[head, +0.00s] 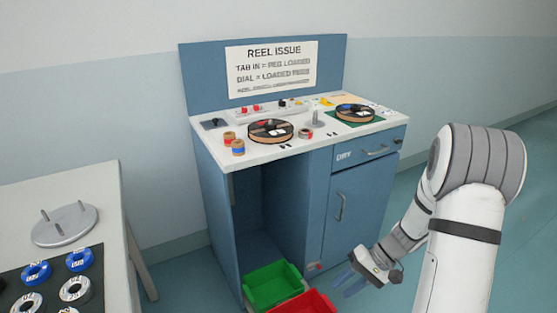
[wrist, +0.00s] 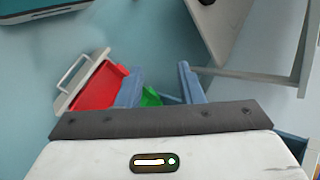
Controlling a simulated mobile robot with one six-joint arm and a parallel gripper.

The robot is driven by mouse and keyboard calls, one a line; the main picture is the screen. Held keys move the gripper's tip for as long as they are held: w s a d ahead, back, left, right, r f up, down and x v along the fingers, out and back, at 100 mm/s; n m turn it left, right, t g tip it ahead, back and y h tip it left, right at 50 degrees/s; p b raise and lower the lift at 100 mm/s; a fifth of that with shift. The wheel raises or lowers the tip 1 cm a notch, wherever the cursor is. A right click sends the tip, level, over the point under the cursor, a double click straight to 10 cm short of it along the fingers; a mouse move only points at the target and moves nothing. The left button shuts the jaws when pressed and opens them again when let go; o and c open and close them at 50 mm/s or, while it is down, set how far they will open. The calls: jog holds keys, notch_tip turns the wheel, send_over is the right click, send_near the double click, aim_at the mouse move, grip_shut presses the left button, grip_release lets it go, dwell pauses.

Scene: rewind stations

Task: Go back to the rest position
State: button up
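My gripper (head: 347,277) hangs low in front of the blue reel issue station (head: 215,195), to the right of the red bin. In the wrist view my gripper (wrist: 158,84) has its two blue fingers apart with nothing between them. My arm comes in from the right side of the head view and bends downward to the gripper. The gripper is clear of the station's top.
The station's white top (head: 200,143) holds reels and small parts. A green bin (head: 270,285) and a red bin (head: 308,302) stand low in front. A white table (head: 110,215) with a disc and rings is at left. Floor at right is free.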

jog(key=s+r+t+h+p, duration=0.1)
jog(key=s+r+h+p, duration=0.2)
jog(key=r, duration=0.8)
jog(key=s+a+r+t+h+p, duration=0.1)
jog(key=s+r+t+h+p, duration=0.1)
jog(key=s+r+p, duration=0.4)
jog(key=s+a+r+n+t+h+p, duration=0.1)
jog(key=s+r+h+p, duration=0.2)
jog(key=r, duration=1.3)
jog(key=shift+s+a+r+t+h+p, duration=0.3)
jog(key=shift+s+h+p, duration=0.1)
jog(key=shift+s+p, duration=0.6)
